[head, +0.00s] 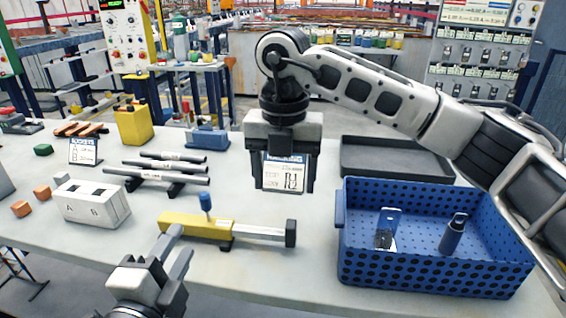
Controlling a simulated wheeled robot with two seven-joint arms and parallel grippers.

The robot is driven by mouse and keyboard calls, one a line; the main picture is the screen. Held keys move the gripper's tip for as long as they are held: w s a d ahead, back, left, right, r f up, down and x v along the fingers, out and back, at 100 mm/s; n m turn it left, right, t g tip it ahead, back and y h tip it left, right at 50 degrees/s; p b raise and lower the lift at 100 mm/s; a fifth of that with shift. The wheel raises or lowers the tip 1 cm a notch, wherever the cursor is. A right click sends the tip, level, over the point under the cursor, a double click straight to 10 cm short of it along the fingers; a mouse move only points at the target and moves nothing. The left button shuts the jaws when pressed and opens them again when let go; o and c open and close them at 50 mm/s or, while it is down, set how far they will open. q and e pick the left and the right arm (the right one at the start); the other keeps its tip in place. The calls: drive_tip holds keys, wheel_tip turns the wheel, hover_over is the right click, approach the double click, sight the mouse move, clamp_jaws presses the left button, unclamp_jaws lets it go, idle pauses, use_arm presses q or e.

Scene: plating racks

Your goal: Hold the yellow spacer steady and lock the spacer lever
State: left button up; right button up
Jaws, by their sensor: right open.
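The yellow spacer (182,226) lies on the table at front centre, with a grey rod running right to a dark end block (291,233). Its lever with a blue knob (205,201) stands roughly upright on the yellow body. My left gripper (184,243) is at the near side of the spacer's left part, its two fingers apart. I cannot tell whether a finger touches the spacer. My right gripper (283,183) points down behind the rod and to the right of the knob, open, clear of the spacer. A printed card (284,174) shows between its fingers.
A blue perforated crate (432,270) with a dark bottle and a shiny piece stands right. A dark tray (395,158) lies behind it. The table's front edge is close.

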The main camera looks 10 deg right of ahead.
sight(284, 233)
wheel_tip(284, 233, down, 14)
drive_tip(key=shift+r, duration=0.2)
drive_tip(key=c, duration=1.3)
